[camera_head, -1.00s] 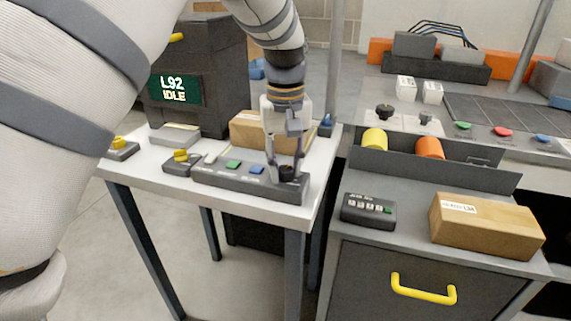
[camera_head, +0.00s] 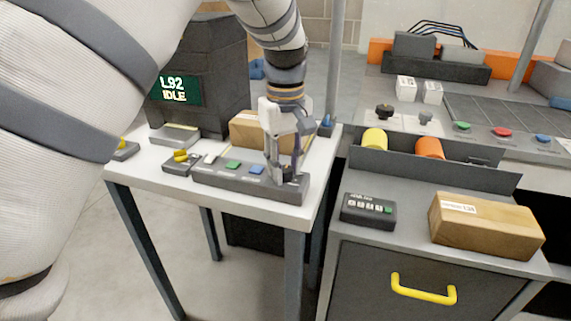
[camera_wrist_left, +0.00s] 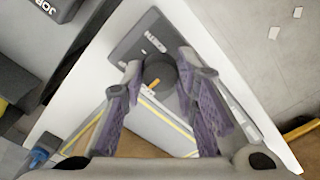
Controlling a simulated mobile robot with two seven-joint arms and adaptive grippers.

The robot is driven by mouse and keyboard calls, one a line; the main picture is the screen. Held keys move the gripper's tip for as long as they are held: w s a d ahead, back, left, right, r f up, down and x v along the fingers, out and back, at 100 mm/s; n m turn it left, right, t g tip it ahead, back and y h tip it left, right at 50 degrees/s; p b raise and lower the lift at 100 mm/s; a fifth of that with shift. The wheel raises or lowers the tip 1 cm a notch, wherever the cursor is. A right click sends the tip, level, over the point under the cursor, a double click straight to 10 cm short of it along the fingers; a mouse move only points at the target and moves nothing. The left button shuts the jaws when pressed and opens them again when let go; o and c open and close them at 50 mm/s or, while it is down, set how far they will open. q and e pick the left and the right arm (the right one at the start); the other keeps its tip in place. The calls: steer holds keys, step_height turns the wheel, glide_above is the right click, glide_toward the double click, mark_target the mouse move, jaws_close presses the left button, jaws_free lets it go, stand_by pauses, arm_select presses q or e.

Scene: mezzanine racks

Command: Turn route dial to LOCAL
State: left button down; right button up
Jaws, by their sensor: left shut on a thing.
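The dial is a dark round knob (camera_wrist_left: 160,72) with a small orange mark, in the left wrist view. It sits at the right end of a grey control box (camera_head: 240,186) on the white table; in the head view the fingers mostly hide it. My left gripper (camera_head: 287,174) points down over that end, its fingers on either side of the knob and shut on it. The purple-padded fingers also show in the left wrist view (camera_wrist_left: 165,88). Position labels around the knob cannot be read. My right gripper is not in view.
The box also has a green button (camera_head: 233,164) and a blue button (camera_head: 256,169). A cardboard box (camera_head: 246,132) stands close behind the gripper. A dark machine (camera_head: 215,75) shows "L92 IDLE". A drawer cabinet (camera_head: 410,262) with a keypad (camera_head: 368,210) stands to the right.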

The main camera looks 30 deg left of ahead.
mark_target(285, 169)
arm_select(q)
steer(key=c, duration=1.2)
jaws_free()
steer(key=shift+c, duration=0.2)
step_height(285, 169, up, 12)
